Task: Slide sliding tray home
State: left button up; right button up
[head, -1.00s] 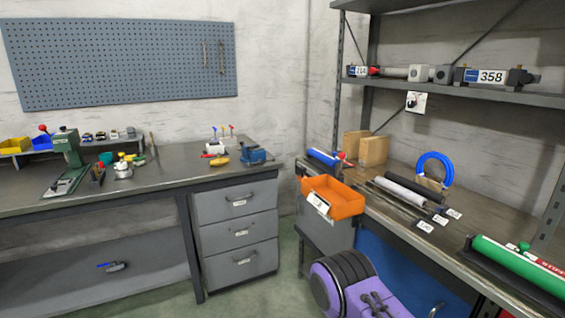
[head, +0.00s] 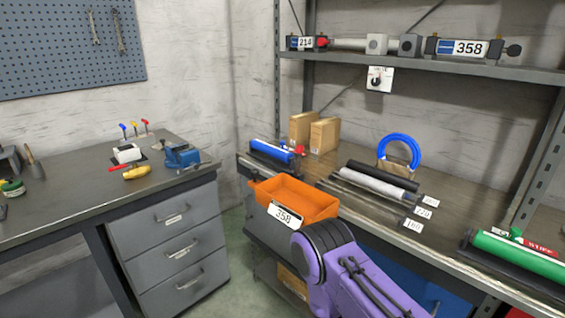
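The orange sliding tray (head: 296,191) sits at the left end of the right-hand bench and juts out past its front edge. A white label reading 358 (head: 286,215) is on its front. The tray looks empty. My purple arm (head: 350,270) comes in from the bottom right, with its black ribbed joint just below and right of the tray's front. I cannot tell whether the arm touches the tray. Neither gripper shows; the far end of this arm is hidden or out of frame.
The bench (head: 440,228) holds a blue roll (head: 270,150), cardboard boxes (head: 324,135), dark and grey rolls (head: 375,186), a blue coil (head: 400,150) and a green cylinder (head: 515,258). A shelf (head: 420,65) runs above. A drawer cabinet (head: 172,240) stands left, with floor between.

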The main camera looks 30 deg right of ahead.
aim_at(295, 203)
jog(key=z, duration=0.9)
jog(key=i, duration=0.85)
jog(key=z, duration=0.85)
